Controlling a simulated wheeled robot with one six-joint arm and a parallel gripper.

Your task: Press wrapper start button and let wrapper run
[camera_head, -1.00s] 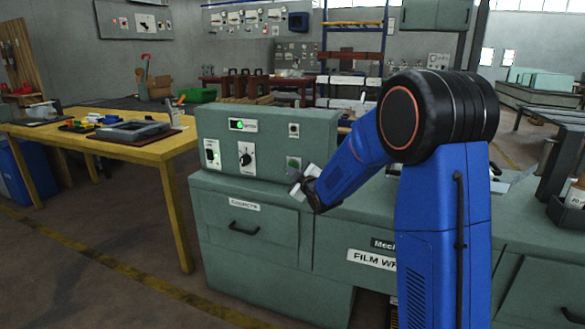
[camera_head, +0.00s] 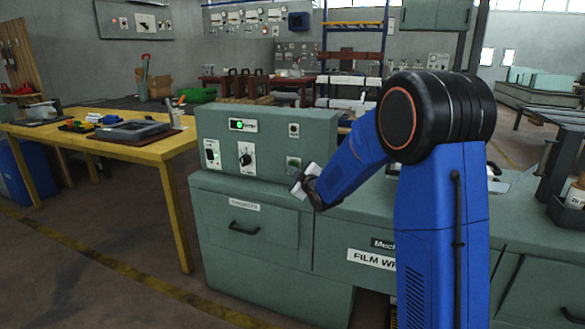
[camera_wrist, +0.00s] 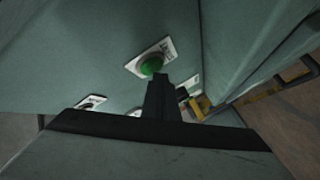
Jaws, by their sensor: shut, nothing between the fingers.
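The film wrapper's grey-green control box (camera_head: 225,145) stands on the wrapper cabinet. Its green button (camera_head: 293,162) sits on a pale plate at the lower right of the panel. In the wrist view the green button (camera_wrist: 150,66) is just past my fingertips. My gripper (camera_head: 303,186) is beside the panel, close to the button. In the wrist view my gripper (camera_wrist: 160,80) is shut and empty, its dark fingers pointing at the button's lower edge. I cannot tell whether they touch it.
The panel also has a lit display (camera_head: 242,125), a green-lit switch (camera_head: 212,153) and a rotary dial (camera_head: 246,154). The cabinet has a drawer handle (camera_head: 244,229) below. A yellow table (camera_head: 150,152) stands left, with open floor between.

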